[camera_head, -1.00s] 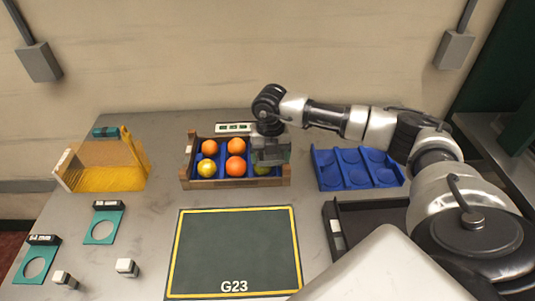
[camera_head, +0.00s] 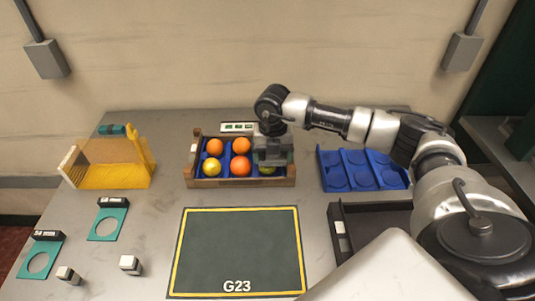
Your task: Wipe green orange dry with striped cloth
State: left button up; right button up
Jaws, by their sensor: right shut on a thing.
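My right gripper (camera_head: 272,160) points down over the right end of the wooden crate (camera_head: 240,183). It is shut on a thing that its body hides. A small piece of a greenish orange (camera_head: 267,170) shows under the gripper. In the same crate, a yellow-green orange (camera_head: 212,167) lies front left and an orange-coloured fruit (camera_head: 240,165) lies beside it. Two more orange fruits (camera_head: 215,146) lie in the back row. I cannot make out a striped cloth. My left gripper is not in view.
An empty blue tray (camera_head: 362,170) stands right of the crate, a dark tray (camera_head: 340,230) in front of it. A dark mat marked G23 (camera_head: 237,245) lies in front of the crate. A yellow holder (camera_head: 112,170) and teal ring plates (camera_head: 108,220) are at left.

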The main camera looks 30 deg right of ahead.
jog(key=shift+s+d, duration=0.25)
jog(key=shift+d, duration=0.1)
jog(key=shift+w+a, duration=0.1)
jog(key=shift+a, duration=0.05)
